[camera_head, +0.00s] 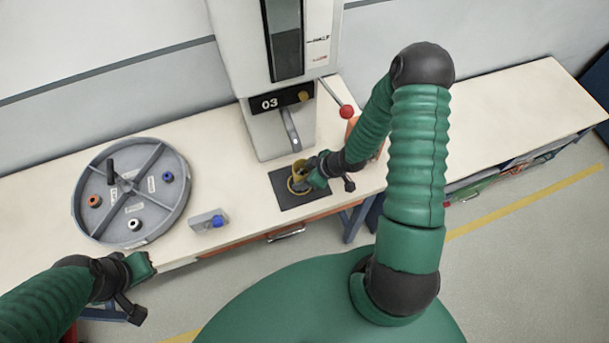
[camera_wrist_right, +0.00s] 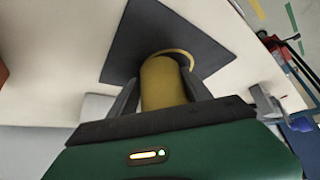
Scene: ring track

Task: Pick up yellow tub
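The yellow tub (camera_head: 298,174) is at the black mat in front of the machine, partly hidden by my right gripper (camera_head: 311,176). In the right wrist view the tub (camera_wrist_right: 163,82) stands between the two dark fingers of the right gripper (camera_wrist_right: 160,88). The fingers lie close along both its sides; I cannot tell whether they press on it. A yellow ring-like rim (camera_wrist_right: 178,54) shows at its far end, over the mat. My left gripper (camera_head: 140,290) is at the lower left, off the table's front edge, with nothing visible in it; its opening is unclear.
A grey round divided tray (camera_head: 180,213) with small coloured parts is at left. A small grey block with a blue part (camera_head: 209,221) lies between.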

